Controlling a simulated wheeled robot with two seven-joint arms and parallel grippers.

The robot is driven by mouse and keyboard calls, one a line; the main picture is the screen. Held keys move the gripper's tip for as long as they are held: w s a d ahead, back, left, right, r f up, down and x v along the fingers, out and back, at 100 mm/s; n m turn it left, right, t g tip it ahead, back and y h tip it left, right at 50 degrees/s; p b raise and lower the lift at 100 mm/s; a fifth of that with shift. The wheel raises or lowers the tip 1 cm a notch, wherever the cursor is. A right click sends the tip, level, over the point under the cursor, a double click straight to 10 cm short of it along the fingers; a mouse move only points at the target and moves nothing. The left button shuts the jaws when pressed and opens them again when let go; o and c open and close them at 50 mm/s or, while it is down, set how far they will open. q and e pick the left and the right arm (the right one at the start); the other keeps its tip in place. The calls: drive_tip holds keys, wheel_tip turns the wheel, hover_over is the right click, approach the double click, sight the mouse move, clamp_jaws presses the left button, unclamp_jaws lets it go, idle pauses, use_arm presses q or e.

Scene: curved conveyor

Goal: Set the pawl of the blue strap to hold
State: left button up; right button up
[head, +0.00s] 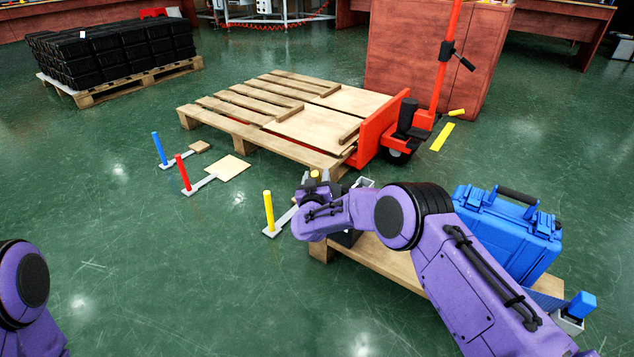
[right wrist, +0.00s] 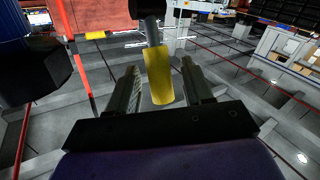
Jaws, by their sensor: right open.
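The blue strap (head: 545,299) shows in part at the right end of a low wooden platform, below a blue case. A blue block (head: 582,304) on a grey bracket (head: 568,322) sits beside it; I cannot tell which part is its pawl. My right gripper (head: 316,177) is open, far to the left of this, at the platform's other end. A yellow grip (head: 314,174) stands between its fingers; it also shows in the right wrist view (right wrist: 158,75) between the open fingers (right wrist: 165,88). I cannot tell whether they touch. My left gripper is out of view.
The blue case (head: 510,238) stands on the platform (head: 385,262), partly behind my right arm. Yellow (head: 268,210), red (head: 183,173) and blue (head: 159,148) posts stand on the floor at the left. Behind are a pallet (head: 240,128) and a red pallet jack (head: 372,130). The front-left floor is clear.

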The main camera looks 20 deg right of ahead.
drive_tip(key=shift+x, duration=0.9)
drive_tip(key=shift+w+d, duration=0.1)
clamp_jaws()
